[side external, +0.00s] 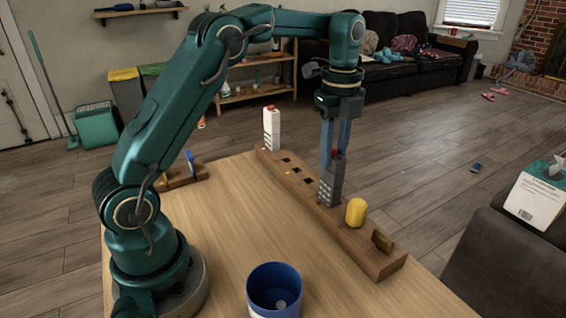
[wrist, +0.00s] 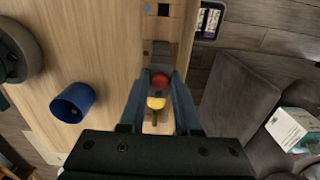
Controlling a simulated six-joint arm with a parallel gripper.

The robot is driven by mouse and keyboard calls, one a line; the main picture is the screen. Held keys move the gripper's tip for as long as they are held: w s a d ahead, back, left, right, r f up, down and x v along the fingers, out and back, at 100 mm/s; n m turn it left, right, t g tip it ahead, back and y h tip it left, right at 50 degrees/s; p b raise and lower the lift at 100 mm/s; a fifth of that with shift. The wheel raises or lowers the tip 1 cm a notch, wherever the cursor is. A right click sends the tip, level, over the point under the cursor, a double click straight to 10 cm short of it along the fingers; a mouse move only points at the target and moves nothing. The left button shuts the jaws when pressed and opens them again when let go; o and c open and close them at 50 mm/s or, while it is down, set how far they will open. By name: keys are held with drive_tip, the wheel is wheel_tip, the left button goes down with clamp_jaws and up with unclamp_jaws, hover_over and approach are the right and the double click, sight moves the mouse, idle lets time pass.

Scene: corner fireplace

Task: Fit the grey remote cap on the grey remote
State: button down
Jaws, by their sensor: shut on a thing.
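The grey remote (side external: 329,188) with rows of pale buttons stands almost upright at the wooden rack, left of a yellow cylinder. My gripper (side external: 336,153) points down, its two blue-grey fingers closed around a small piece with a red round top at the upper end of the remote. I take this piece for the grey remote cap; its red top shows between the fingertips in the wrist view (wrist: 160,82). The fingers hide its sides, and I cannot tell whether it is seated on the remote or just touching it.
The wooden rack (side external: 374,262) has several dark square slots. A white remote (side external: 271,130) stands at its far end and the yellow cylinder (side external: 356,212) is close on the right. A blue cup (side external: 275,288) stands on the table's front. Table between cup and rack is clear.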

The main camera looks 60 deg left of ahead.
drive_tip(key=c, duration=0.5)
unclamp_jaws()
drive_tip(key=shift+c, duration=0.2)
drive_tip(key=shift+r, duration=2.4)
drive_tip(key=s+d+r+n+t, duration=0.3)
drive_tip(key=s+d+r, duration=0.2)
drive_tip(key=s+r, duration=0.45)
drive_tip(key=s+d+f+n+t, duration=0.1)
drive_tip(key=s+f+n+t, duration=0.1)
drive_tip(key=s+f+n, duration=0.7)
wheel_tip(320, 180, down, 3)
drive_tip(key=n, duration=0.6)
drive_tip(key=shift+s+r+t, duration=0.2)
drive_tip(key=shift+s+t, duration=0.1)
drive_tip(key=shift+s, duration=0.05)
